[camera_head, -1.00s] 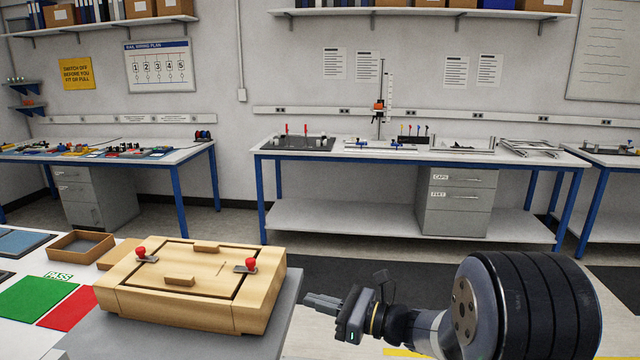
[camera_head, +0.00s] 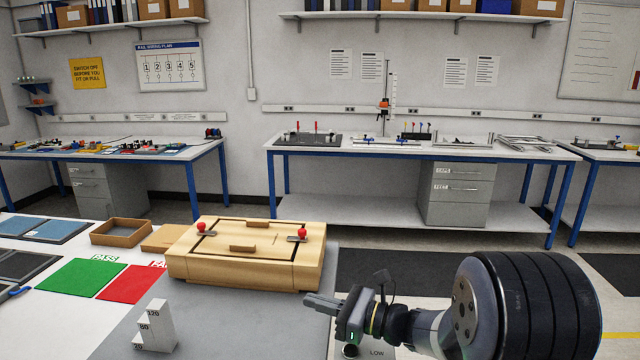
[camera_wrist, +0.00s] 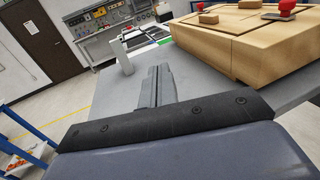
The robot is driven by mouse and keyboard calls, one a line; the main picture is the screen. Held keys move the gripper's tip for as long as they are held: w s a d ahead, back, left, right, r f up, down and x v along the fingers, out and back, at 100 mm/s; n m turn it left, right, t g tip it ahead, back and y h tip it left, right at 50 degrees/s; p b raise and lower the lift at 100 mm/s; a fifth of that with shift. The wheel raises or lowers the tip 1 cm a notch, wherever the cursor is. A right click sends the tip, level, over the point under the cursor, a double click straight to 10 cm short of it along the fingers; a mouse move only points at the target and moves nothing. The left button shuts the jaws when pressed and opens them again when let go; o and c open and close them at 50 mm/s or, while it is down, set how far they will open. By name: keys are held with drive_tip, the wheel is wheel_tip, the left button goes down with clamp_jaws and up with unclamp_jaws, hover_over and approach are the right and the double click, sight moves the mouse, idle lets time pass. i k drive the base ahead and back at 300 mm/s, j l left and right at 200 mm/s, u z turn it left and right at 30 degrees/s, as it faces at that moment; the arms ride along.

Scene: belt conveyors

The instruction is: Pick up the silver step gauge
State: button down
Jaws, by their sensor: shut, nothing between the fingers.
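The silver step gauge (camera_head: 156,327) stands upright on the grey surface at the lower left of the head view, its steps marked with numbers such as 120. In the wrist view a pale upright piece that looks like the gauge (camera_wrist: 124,60) stands beyond my fingers. My gripper (camera_head: 309,301) is shut and empty, in front of the right end of the wooden box and well to the right of the gauge. The closed fingers also show in the wrist view (camera_wrist: 159,74).
A wooden box (camera_head: 215,272) with red knobs stands behind the gauge. Green (camera_head: 84,277) and red (camera_head: 132,284) mats lie to its left, with an open brown tray (camera_head: 121,240) behind them. The grey surface (camera_head: 235,325) between gauge and gripper is clear.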

sight(157, 333)
drive_tip(key=k+j, duration=0.2)
drive_tip(key=j, duration=0.15)
drive_tip(key=k+j, duration=0.25)
drive_tip(key=j, duration=0.65)
drive_tip(key=k+j+z, duration=0.1)
drive_tip(key=j, duration=0.6)
